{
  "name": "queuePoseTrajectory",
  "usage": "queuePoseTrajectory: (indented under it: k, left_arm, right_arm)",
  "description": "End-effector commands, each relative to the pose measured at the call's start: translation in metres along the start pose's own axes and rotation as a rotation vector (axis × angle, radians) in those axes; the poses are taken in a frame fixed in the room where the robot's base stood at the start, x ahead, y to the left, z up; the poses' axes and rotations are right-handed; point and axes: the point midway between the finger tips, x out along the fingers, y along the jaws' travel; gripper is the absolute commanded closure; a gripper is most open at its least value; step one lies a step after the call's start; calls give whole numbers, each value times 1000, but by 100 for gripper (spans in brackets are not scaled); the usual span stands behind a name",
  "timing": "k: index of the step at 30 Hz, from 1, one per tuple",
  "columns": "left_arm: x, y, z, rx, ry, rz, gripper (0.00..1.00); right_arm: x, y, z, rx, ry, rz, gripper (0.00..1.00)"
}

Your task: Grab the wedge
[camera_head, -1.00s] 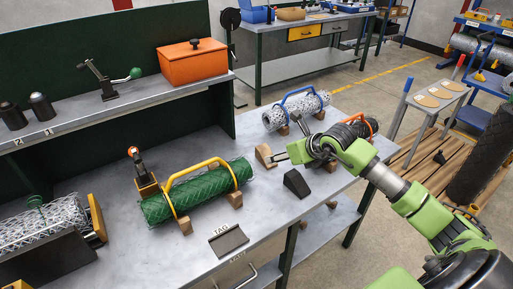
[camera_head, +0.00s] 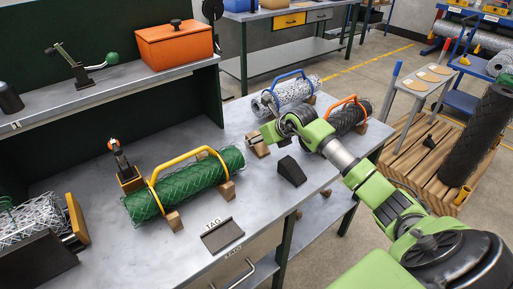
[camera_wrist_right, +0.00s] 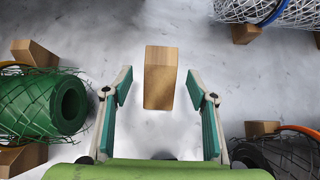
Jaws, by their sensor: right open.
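A light wooden wedge (camera_head: 257,146) stands on the grey bench between the green mesh roll and the blue-handled roll. In the right wrist view the wooden wedge (camera_wrist_right: 160,78) is straight ahead, between and partly beyond my fingertips. My right gripper (camera_wrist_right: 160,90) is open and empty, one finger on each side of it, with no visible contact. In the head view the right gripper (camera_head: 267,132) is just beside the wooden wedge, partly hidden by its own arm. A dark wedge-shaped block (camera_head: 291,171) lies nearer the bench's front edge. My left gripper is not in view.
A green mesh roll (camera_head: 190,184) with a yellow handle rests on wooden blocks to the left. A blue-handled silver roll (camera_head: 288,92) and an orange-handled dark roll (camera_head: 346,118) lie close by. A dark tag plate (camera_head: 222,236) lies at the front edge.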

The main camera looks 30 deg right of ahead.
Motion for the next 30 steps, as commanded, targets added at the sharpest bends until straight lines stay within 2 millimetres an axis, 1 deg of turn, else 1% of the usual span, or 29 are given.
queuePoseTrajectory:
  k: [1, 3, 6, 9, 15, 16, 17, 18, 20, 21, 30]
  left_arm:
    - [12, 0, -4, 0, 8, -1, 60]
    - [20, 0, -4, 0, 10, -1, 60]
    - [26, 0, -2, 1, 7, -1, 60]
    - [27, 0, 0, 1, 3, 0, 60]
    - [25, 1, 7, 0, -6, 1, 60]
    - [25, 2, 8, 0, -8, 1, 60]
    - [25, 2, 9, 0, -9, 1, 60]
    - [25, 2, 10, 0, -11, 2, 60]
    - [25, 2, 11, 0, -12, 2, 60]
    - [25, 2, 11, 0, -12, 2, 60]
    - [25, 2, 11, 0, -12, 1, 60]
  right_arm:
    - [14, 0, -4, 4, -1, 2, 47]
    - [24, 0, -4, 3, -1, 3, 47]
    - [33, 0, -3, 2, -1, 2, 47]
    - [36, -1, -2, 0, 0, 1, 47]
    - [36, -1, 0, 0, 0, 1, 47]
    - [36, -1, 0, 0, 0, 1, 50]
    - [36, -1, -1, 0, 0, 1, 58]
    - [36, -1, -1, 0, 1, 1, 68]
    - [35, -1, -1, 0, 0, 1, 84]
    - [35, -1, -1, 0, 1, 1, 90]
    - [35, -1, 0, 0, 0, 1, 90]
